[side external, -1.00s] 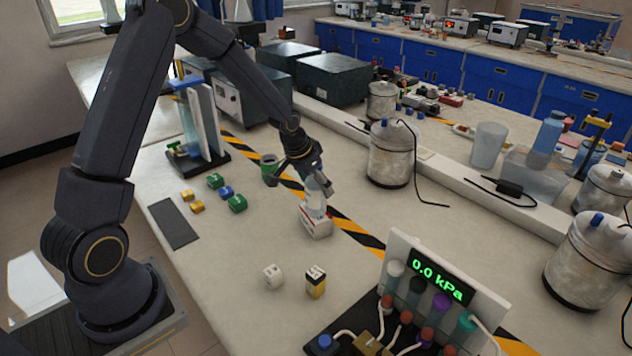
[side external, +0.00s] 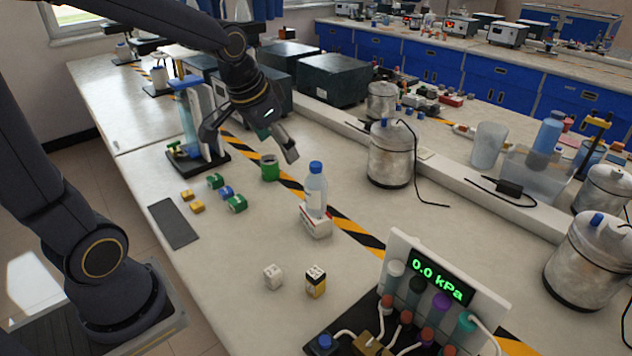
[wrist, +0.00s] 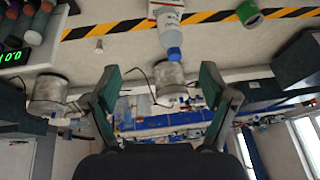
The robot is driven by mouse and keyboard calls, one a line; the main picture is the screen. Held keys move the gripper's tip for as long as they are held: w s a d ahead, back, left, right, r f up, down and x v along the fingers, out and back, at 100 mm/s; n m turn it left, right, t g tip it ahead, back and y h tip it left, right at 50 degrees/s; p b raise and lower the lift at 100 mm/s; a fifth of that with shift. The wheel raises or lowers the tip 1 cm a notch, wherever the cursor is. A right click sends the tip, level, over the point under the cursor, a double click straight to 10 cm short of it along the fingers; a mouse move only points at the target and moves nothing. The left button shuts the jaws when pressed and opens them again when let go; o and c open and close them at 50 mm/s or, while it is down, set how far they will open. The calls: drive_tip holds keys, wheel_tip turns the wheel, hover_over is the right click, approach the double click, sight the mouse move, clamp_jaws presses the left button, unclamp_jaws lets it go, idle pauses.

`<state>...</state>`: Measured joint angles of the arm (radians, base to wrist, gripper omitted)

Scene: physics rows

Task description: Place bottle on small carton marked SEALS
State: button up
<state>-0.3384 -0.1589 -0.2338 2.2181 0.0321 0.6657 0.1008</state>
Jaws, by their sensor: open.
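The bottle (side external: 316,190), clear with a white label and a blue cap, stands upright on the small white carton (side external: 316,222) with red markings. In the wrist view the bottle (wrist: 170,31) shows near the top middle, and the carton (wrist: 165,8) is partly cut off by the frame edge. My gripper (side external: 248,148) is open and empty, above and to the left of the bottle and apart from it. Its open fingers also show in the wrist view (wrist: 160,100). The word on the carton cannot be read.
A green cup (side external: 270,168) stands left of the bottle. Small green, blue and yellow blocks lie further left. A white cube (side external: 273,276) and a battery-like block (side external: 316,282) are in front. A pressure display (side external: 440,275) stands front right. A metal canister (side external: 390,155) stands behind right.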

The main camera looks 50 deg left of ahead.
drive_tip(key=s+d+r, duration=0.1)
drive_tip(key=s+d, duration=0.1)
drive_tip(key=s, duration=0.5)
drive_tip(key=s+d+r+t+h, duration=0.1)
drive_tip(key=s+d+r, duration=0.1)
drive_tip(key=s, duration=0.4)
drive_tip(key=shift+s, duration=0.4)
